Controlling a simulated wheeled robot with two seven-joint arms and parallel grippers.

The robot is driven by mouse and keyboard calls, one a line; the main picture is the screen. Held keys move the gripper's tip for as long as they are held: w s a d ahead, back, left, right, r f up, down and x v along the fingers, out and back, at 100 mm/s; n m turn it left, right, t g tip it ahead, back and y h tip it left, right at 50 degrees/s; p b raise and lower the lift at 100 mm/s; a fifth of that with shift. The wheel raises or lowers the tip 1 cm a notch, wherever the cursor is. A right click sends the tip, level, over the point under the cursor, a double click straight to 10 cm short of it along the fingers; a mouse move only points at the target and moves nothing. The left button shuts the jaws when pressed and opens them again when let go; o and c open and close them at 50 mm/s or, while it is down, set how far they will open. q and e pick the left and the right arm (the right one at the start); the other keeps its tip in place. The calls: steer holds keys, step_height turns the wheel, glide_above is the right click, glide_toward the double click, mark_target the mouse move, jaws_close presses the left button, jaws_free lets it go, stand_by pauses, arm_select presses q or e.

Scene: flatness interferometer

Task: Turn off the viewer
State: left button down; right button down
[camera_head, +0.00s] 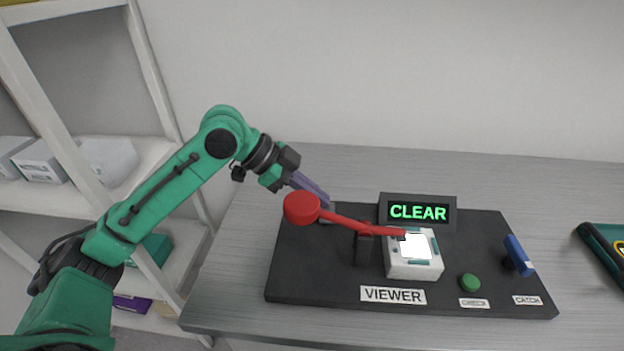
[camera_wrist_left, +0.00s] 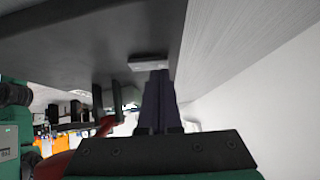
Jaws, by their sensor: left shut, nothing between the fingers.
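The viewer is a dark panel (camera_head: 310,262) on the bench, with a "VIEWER" label (camera_head: 392,295) at its front. A red lever (camera_head: 345,220) with a round red knob (camera_head: 301,208) at its left end rests across a dark post. Its right end reaches over a white block (camera_head: 413,262) with a bright white window. A display (camera_head: 418,212) reads "CLEAR" in green. My left gripper (camera_head: 326,200) is shut and empty, just behind the knob, over the panel's back left. In the wrist view its fingers (camera_wrist_left: 155,78) point at a small pale plate (camera_wrist_left: 148,62); contact is unclear.
A green button (camera_head: 470,282) and a blue catch handle (camera_head: 518,255) stand on the panel's right part. A dark green and black object (camera_head: 604,247) lies at the right edge. A shelf with boxes (camera_head: 108,160) stands left. The bench behind the panel is clear.

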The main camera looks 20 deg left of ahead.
stand_by(0.3)
arm_select(q)
steer(key=shift+p, duration=0.6)
steer(key=shift+w+f, duration=0.1)
steer(key=shift+f, duration=0.1)
steer(key=shift+w+f, duration=0.1)
steer(key=shift+f, duration=0.05)
steer(key=shift+s+d+r, duration=0.15)
steer(key=shift+s+r, duration=0.1)
steer(key=shift+s, duration=0.6)
